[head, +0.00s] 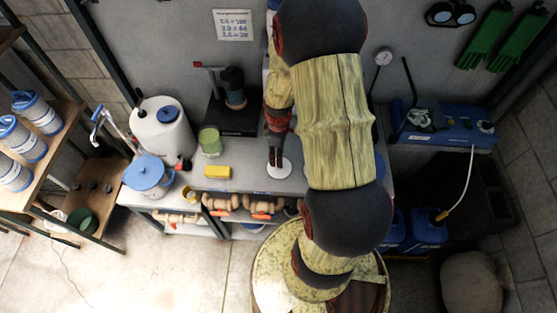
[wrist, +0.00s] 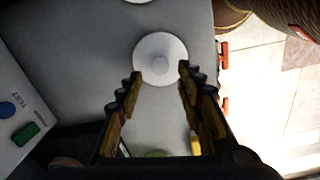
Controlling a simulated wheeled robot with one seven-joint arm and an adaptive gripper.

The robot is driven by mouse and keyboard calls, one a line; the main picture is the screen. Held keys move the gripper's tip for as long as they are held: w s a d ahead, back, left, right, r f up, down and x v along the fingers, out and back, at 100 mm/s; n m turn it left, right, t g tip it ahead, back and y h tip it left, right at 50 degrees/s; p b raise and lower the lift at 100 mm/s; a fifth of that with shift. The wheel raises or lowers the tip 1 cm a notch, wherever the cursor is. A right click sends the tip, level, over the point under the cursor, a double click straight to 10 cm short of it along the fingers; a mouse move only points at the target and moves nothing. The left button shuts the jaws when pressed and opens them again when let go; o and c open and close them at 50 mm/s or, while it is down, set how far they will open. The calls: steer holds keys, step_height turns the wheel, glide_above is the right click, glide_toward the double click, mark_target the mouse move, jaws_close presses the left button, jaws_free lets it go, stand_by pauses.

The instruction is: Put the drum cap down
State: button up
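The drum cap appears to be the round white disc with a small central knob (wrist: 160,52), lying flat on the grey bench. In the head view the white disc (head: 279,171) shows near the bench's front edge, right below my gripper (head: 275,152). In the wrist view my gripper (wrist: 160,73) is open, its two fingertips apart on either side of the disc's near part. Nothing shows clasped between the fingers. Whether the fingertips touch the rim cannot be told. My arm hides part of the bench to the right.
On the bench (head: 240,181) stand a white drum (head: 162,132), a blue-lidded pot (head: 149,176), a green cup (head: 210,142) and a yellow sponge (head: 217,172). A dark-based stand (head: 233,116) is behind. Open floor lies at left.

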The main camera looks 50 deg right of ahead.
steer(key=w+a+r+m+t, duration=0.1)
steer(key=a+r, duration=0.4)
steer(key=r, duration=0.6)
steer(key=w+a+r+m+t, duration=0.1)
steer(key=a+r, duration=0.4)
steer(key=r, duration=0.6)
steer(key=s+a+r+m+t, duration=0.3)
steer(key=s+a+r, duration=0.7)
steer(key=a+r, duration=0.2)
steer(key=shift+a+r+m+t, duration=0.25)
steer(key=shift+m+t, duration=0.05)
steer(key=shift+m, duration=0.1)
steer(key=shift+f, duration=0.1)
step_height(320, 180, down, 10)
steer(key=b, duration=1)
steer(key=shift+f, duration=0.25)
steer(key=shift+c, duration=0.3)
